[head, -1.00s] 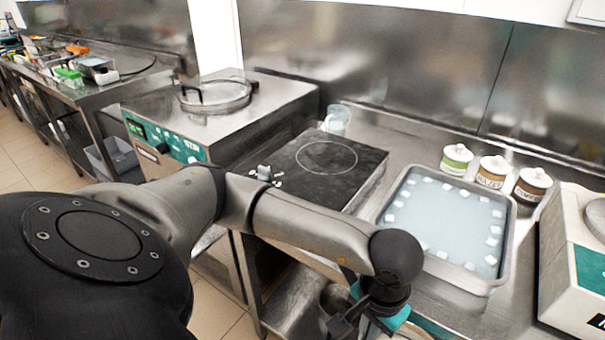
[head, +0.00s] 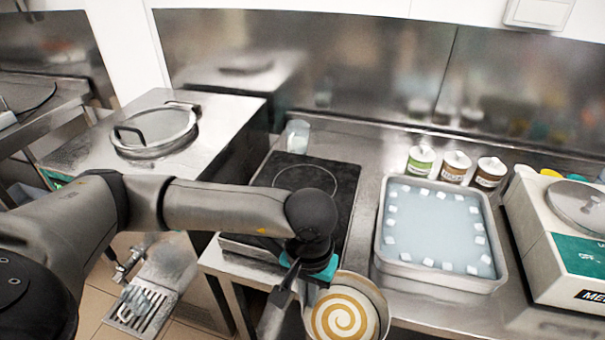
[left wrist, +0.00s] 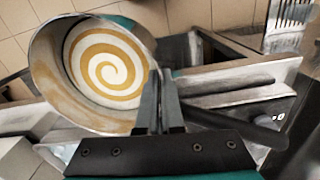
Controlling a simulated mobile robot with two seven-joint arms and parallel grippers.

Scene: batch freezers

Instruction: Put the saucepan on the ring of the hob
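The saucepan (head: 367,284) is a metal pan with a cream and caramel-brown swirl inside. It is held in front of the counter's front edge, below the hob (head: 345,185) in the head view. It also shows in the left wrist view (left wrist: 45,75), with its dark handle (left wrist: 235,124) running right. My left gripper (head: 285,292) is shut on the handle; its fingers (left wrist: 165,88) stand close together across it in the wrist view. The hob is a black glass plate with a thin pale ring (head: 305,179). My left forearm and wrist cover the hob's front. My right gripper is not in view.
A steel tray of pale liquid with white cubes (head: 383,235) stands right of the hob. Several lidded jars (head: 455,166) stand behind it. A lidded machine (head: 225,112) is at left, a clear beaker (head: 298,135) behind the hob, and a white appliance (head: 555,235) at far right.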

